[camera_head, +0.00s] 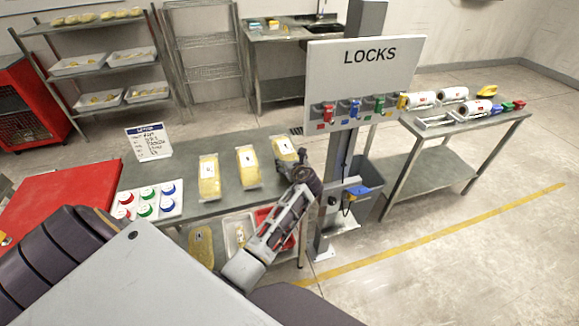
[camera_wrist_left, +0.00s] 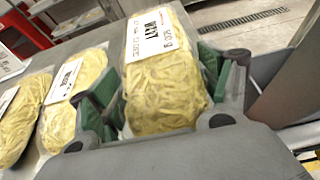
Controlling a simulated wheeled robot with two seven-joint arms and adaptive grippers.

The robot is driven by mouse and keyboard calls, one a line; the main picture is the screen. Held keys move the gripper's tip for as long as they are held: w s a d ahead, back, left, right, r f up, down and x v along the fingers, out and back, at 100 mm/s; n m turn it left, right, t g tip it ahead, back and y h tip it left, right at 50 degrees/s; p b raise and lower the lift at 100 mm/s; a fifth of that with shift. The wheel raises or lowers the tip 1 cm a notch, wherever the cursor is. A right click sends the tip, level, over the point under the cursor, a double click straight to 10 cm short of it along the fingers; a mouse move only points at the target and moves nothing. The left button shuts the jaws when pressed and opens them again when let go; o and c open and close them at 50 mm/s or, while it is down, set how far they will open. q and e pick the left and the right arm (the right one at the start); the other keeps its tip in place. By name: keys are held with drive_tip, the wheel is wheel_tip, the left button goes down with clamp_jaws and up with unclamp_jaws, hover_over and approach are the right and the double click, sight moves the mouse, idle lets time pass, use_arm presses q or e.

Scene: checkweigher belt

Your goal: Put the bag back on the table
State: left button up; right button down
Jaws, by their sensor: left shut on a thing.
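My left gripper (camera_head: 302,172) is shut on a clear bag of yellow noodle-like food (camera_head: 285,148) with a white label. It is at the right end of the grey table (camera_head: 222,205). In the left wrist view, the same bag (camera_wrist_left: 163,98) sits between the green-padded fingers of the left gripper (camera_wrist_left: 165,85). I cannot tell whether the bag touches the tabletop. Two similar bags lie on the table to its left, the middle bag (camera_head: 248,167) and the left bag (camera_head: 209,178). My right gripper is not in view.
A grey post with a LOCKS board (camera_head: 362,75) stands just right of the table end. A sign (camera_head: 148,142) and a tray of colored round items (camera_head: 147,203) are on the table's left part. A red bin (camera_head: 275,228) and trays sit below. Bare tabletop shows behind the bags.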

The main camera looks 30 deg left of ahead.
use_arm(q)
drive_tip(key=shift+w+a+r, duration=0.1)
drive_tip(key=shift+w, duration=0.05)
drive_tip(key=shift+f, duration=1.75)
drive_tip(key=shift+f, duration=0.1)
drive_tip(key=o, duration=1.5)
drive_tip(key=shift+o, duration=0.2)
drive_tip(key=shift+f, duration=0.1)
drive_tip(key=v, duration=1.2)
